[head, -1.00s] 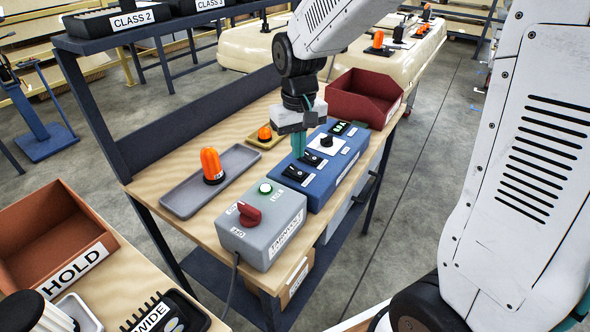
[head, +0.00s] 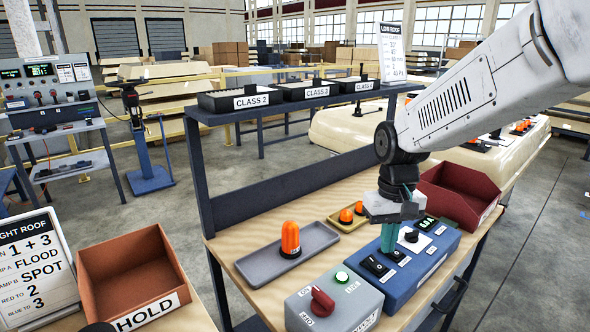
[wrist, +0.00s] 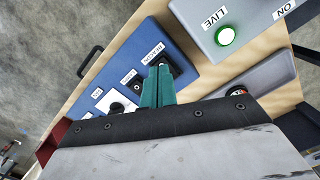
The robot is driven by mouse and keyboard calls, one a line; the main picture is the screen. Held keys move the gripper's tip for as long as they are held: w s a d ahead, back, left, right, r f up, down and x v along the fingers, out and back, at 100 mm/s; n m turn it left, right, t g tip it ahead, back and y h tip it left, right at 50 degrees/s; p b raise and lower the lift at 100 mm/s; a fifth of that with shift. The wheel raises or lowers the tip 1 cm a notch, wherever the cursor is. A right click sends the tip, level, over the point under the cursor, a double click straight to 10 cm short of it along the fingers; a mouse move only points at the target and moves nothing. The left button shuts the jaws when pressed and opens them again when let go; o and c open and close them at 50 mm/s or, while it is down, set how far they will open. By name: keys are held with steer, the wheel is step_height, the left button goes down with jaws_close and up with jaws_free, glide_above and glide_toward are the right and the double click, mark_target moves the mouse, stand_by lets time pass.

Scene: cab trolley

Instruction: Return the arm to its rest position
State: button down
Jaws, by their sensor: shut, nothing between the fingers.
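My gripper (head: 389,244) is shut and empty, with teal fingers pointing down over the blue switch box (head: 425,265). In the wrist view the closed fingers (wrist: 157,88) lie in front of the blue box, close to its black rocker switches. I cannot tell whether the fingertips touch a switch. The blue box carries two black rockers (head: 375,266), a black knob on a white plate (head: 411,236) and a small display with green digits (head: 426,222). My arm reaches in from the upper right.
A grey box (head: 335,303) with a red knob and lit green lamp stands beside the blue box. A grey tray (head: 270,262) holds an orange beacon (head: 290,238). A red bin (head: 470,185) is behind right. A shelf with class bins (head: 305,103) rises behind. A HOLD bin (head: 125,258) stands left.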

steer(key=s+d+r+t, duration=0.1)
steer(key=s+r, duration=0.2)
steer(key=s, duration=0.8)
steer(key=s+d+r+t, duration=0.1)
steer(key=s+r, duration=0.3)
steer(key=s, duration=0.6)
steer(key=shift+s+d+r+m, duration=0.2)
steer(key=shift+s+d+m, duration=0.15)
steer(key=shift+d+m, duration=0.1)
